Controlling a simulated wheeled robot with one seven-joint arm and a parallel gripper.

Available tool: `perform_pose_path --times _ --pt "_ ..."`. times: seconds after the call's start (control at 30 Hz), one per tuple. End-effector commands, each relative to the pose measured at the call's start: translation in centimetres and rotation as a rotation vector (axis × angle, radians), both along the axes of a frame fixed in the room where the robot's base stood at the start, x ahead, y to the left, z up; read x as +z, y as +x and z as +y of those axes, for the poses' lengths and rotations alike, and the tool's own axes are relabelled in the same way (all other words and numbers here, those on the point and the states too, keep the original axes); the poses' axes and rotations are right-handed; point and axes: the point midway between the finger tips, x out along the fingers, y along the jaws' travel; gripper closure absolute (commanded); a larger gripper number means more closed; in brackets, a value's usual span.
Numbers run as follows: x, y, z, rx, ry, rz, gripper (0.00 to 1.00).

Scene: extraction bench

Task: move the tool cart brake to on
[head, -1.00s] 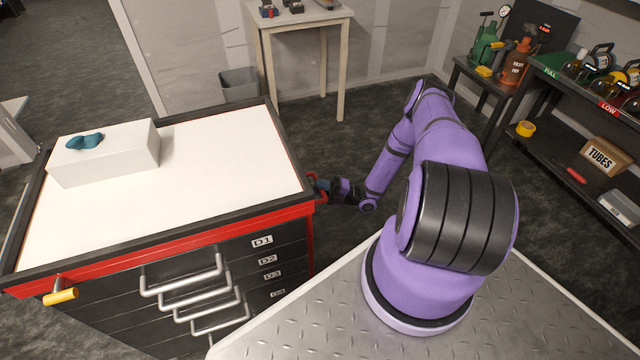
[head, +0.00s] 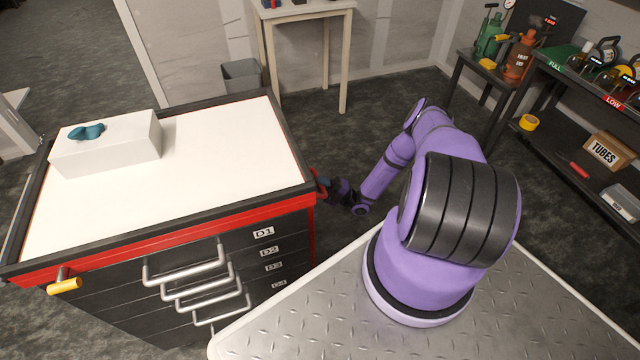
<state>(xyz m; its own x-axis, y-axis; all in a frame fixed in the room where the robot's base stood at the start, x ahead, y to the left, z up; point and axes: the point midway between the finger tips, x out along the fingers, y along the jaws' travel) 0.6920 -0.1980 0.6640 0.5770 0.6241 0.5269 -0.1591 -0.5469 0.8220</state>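The tool cart (head: 170,262) is red and black with a white top and stands at the left. A yellow-gripped lever (head: 64,287) sticks out at its front left corner; it looks like the brake, but I see no on or off marking. My gripper (head: 325,186) is low beside the cart's right edge, on the opposite side from the lever. It is dark and small in view, close to a red part at the cart's edge. I cannot tell whether it touches that part, or whether its fingers are open.
A white box (head: 105,150) with a teal item (head: 87,131) sits on the cart top. Drawer handles (head: 186,270) stick out in front. A wooden table (head: 305,14) and a grey bin (head: 241,75) stand behind. A dark shelf (head: 560,150) is at the right.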

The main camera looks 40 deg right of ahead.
Motion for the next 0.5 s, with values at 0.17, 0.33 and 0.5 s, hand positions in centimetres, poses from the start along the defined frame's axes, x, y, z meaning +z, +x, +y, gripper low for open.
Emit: perform_pose_path --times 0.17,0.33,0.5 --pt "-0.15 -0.10 0.09 0.001 -0.002 0.004 0.56" --pt "-0.10 -0.06 0.08 0.000 -0.002 0.003 0.56" --pt "-0.42 -0.37 -0.30 -0.001 -0.002 0.003 0.56"
